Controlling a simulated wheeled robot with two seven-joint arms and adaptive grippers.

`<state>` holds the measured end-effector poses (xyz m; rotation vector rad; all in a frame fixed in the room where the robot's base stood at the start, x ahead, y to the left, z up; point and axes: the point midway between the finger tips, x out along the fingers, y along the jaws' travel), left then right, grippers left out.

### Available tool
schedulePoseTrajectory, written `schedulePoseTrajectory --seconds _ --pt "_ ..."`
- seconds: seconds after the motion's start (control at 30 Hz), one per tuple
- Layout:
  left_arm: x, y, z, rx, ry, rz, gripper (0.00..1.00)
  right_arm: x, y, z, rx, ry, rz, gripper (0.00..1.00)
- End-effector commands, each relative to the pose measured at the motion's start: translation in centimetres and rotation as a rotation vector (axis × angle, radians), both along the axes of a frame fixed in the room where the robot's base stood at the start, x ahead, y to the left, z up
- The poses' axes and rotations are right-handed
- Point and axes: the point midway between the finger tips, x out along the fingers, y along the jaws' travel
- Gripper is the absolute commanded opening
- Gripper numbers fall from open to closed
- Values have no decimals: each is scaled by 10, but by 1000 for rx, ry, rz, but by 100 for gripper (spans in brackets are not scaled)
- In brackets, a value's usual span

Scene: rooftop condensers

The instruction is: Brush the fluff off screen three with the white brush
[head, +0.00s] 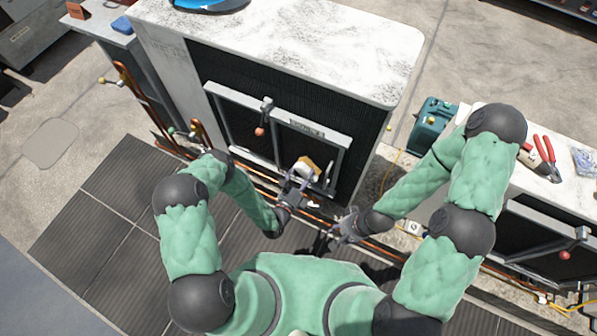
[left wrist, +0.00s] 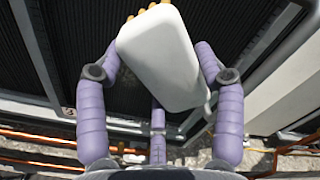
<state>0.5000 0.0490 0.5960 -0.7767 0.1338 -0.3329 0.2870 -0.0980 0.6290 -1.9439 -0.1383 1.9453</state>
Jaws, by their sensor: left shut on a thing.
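My left gripper (head: 297,186) is shut on the white brush (head: 307,166) in front of the condenser's lower screen frame. In the left wrist view the fingers (left wrist: 160,85) stand on either side of the brush's white body (left wrist: 165,60). Its tan bristles (left wrist: 150,8) point away toward the dark screen; I cannot tell whether they touch it. The framed dark screen (head: 247,130) has a red-knobbed latch (head: 263,117) at its top middle. I cannot make out fluff on the mesh. My right gripper (head: 345,228) hangs empty low to the right; its fingers are unclear.
Copper pipes (head: 340,220) run low along the condenser (head: 290,30). Dark floor mats (head: 100,235) lie at the left.

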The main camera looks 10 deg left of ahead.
Motion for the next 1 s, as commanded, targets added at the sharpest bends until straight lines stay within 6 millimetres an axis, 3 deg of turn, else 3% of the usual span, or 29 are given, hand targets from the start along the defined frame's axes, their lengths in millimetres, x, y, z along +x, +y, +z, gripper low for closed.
schedulePoseTrajectory --seconds 0.2,0.53,1.0 --pt "-5 -14 1 1 -3 -3 32 0 0 4 0 0 0 40" --pt "-7 -12 0 1 -1 -1 32 0 0 4 0 0 0 40" --pt "-43 2 0 0 1 1 32 0 0 7 0 0 0 40"
